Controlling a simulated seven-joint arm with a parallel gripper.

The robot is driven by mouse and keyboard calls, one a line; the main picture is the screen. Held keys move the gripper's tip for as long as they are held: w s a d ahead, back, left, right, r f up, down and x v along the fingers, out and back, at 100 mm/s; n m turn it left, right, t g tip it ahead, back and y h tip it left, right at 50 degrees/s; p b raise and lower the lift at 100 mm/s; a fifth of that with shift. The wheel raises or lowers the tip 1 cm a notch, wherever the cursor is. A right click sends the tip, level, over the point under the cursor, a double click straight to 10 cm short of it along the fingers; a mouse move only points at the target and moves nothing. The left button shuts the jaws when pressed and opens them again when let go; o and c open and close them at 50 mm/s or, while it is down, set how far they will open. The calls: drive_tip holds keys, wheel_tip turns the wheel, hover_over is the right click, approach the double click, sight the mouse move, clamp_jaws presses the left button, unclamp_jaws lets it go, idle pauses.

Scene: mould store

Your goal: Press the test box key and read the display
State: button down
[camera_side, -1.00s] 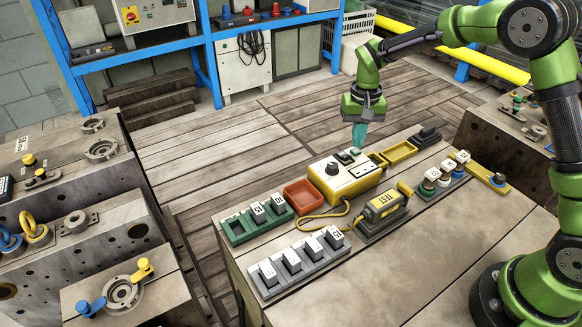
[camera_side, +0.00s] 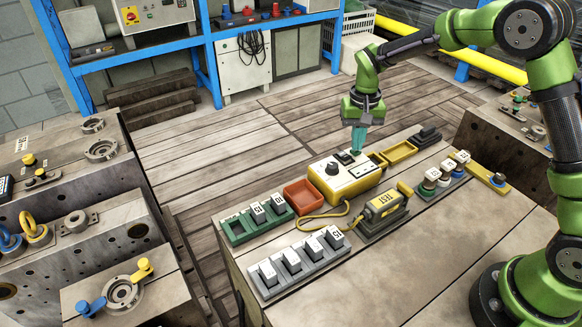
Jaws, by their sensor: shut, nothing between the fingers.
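The test box (camera_side: 343,184) is a yellow case with a pale top, a round black knob (camera_side: 332,168) and a small dark patch (camera_side: 346,157) at its back edge. It stands upright near the back of the bench. My gripper (camera_side: 357,152) points down with its teal fingers together and empty. The fingertips are at the back right of the box top, right beside the dark patch. I cannot tell whether they touch the key, which is not clearly visible. No display reading is legible. The yellow probe marked TEST (camera_side: 384,206) rests in a grey cradle, and a yellow cable runs to the box.
An orange tray (camera_side: 291,188) stands left of the box, a yellow tray (camera_side: 411,150) right of it. A green rack (camera_side: 236,241) and a grey rack (camera_side: 274,291) with labelled blocks stand at the front left. Knobbed pieces (camera_side: 430,185) stand at the right. The bench's front right is clear.

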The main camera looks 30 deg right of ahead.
sight(360, 160)
drive_tip(key=shift+f, duration=0.4)
drive_tip(key=shift+r, duration=3.55)
drive_tip(key=shift+f, duration=0.1)
drive_tip(key=s+a+r+n+t+y, duration=0.1)
drive_tip(key=s+r+t, duration=0.2)
drive_tip(key=s+r, duration=0.3)
drive_tip(key=s+a+r+n+t+y, duration=0.1)
drive_tip(key=s+r+t, duration=0.3)
drive_tip(key=s, duration=1.3)
drive_tip(key=shift+s+a+r, duration=0.25)
drive_tip(key=shift+a+r, duration=0.35)
drive_tip(key=shift+r, duration=0.3)
